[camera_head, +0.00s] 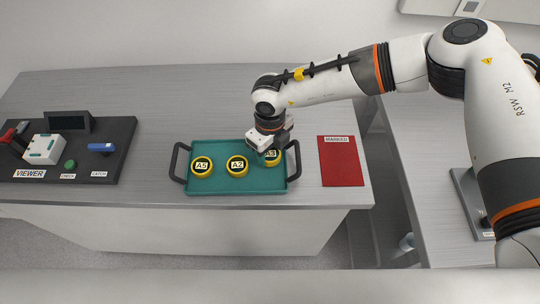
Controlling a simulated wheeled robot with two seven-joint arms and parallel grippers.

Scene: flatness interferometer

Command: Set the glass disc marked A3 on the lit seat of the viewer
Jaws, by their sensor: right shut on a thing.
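The glass disc marked A3 (272,158) is at the right end of the teal tray (240,185), with a yellow rim. My right gripper (270,150) is over it and shut on it; the gripper hides part of the disc. I cannot tell whether the disc is lifted off the tray. The viewer (42,149) is a white block on a dark base at the left of the table. My left gripper is not in view.
Discs A5 (202,166) and A2 (237,166) lie in the tray, left of A3. A red mat labelled MARKED (342,165) lies right of the tray. A green button (71,164) and a blue catch handle (101,147) are beside the viewer. The table between viewer and tray is clear.

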